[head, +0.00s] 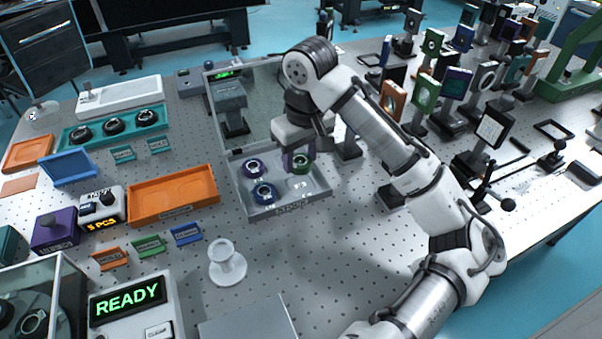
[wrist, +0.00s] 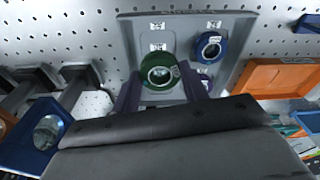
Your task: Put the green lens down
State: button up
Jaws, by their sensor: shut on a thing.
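The green lens (head: 301,164) is a ring-shaped mount between the fingers of my gripper (head: 298,158). In the wrist view the green lens (wrist: 160,71) sits between the two dark purple fingertips of my gripper (wrist: 160,88), which is shut on it. It is over the right part of a grey tray (head: 289,207); I cannot tell whether it touches the tray floor. A blue lens (head: 264,193) and a purple lens (head: 254,168) lie in the tray's left part. The wrist view shows the blue lens (wrist: 211,46), with the purple one partly hidden by my gripper.
An orange tray (head: 173,197) lies left of the grey tray. A clear upright panel (head: 247,110) stands behind it. Several post-mounted optics, including an orange one (head: 393,99), crowd the right. A white stand (head: 227,263) is in front, with bare perforated table around it.

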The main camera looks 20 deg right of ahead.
aim_at(301, 186)
jog(key=shift+f, duration=2.65)
jog(key=shift+f, duration=0.2)
jog(key=o, duration=0.8)
jog(key=shift+c, duration=0.2)
jog(key=shift+r, duration=0.15)
jog(key=r, duration=0.4)
jog(key=s+r, duration=0.1)
jog(key=r, duration=0.7)
jog(key=shift+s+d, duration=0.2)
